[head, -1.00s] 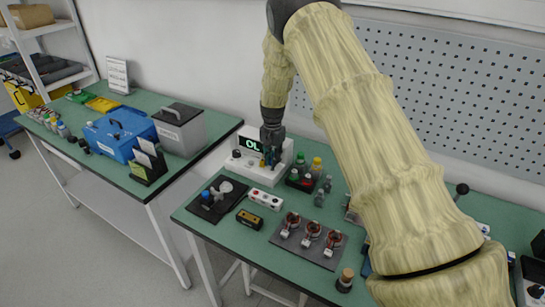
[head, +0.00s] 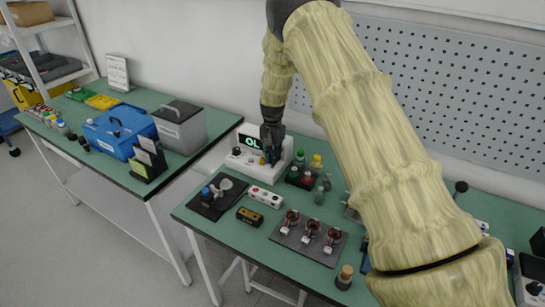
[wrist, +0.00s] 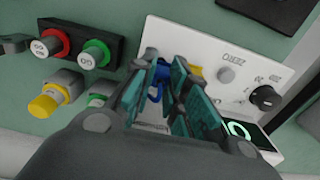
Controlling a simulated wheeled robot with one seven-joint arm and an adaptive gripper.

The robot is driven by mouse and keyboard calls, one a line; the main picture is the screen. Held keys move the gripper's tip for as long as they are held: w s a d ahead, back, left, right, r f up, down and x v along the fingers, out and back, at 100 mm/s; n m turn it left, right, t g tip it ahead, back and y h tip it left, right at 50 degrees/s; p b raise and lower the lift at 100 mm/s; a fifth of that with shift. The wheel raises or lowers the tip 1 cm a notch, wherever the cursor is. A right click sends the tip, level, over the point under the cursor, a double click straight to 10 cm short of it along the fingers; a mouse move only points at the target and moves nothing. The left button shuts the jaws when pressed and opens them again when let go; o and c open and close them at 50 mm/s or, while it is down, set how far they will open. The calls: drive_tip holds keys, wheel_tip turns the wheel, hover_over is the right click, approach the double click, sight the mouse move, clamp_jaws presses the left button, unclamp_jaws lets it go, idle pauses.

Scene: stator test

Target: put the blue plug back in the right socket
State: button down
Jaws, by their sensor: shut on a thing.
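The white test meter (head: 262,158) with a lit green display stands on the green bench. My gripper (head: 271,155) is over the meter's front face, pointing down. In the wrist view my gripper (wrist: 168,95) has its teal-padded fingers shut on the blue plug (wrist: 158,78), which shows partly between them at the meter's face. The fingers hide the right socket, so I cannot tell whether the plug is seated in it. A yellow plug (wrist: 196,71) is next to the fingers on the panel. A black dial (wrist: 265,98) and the display (wrist: 240,130) are to its right.
A white block (head: 266,197), a dark tray (head: 217,198) and a mat with stators (head: 308,240) lie in front.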

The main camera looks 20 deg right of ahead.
drive_tip(key=shift+f, duration=0.95)
idle(1.3)
drive_tip(key=c, duration=1.3)
unclamp_jaws()
wheel_tip(320, 180, up, 12)
drive_tip(key=shift+f, duration=0.1)
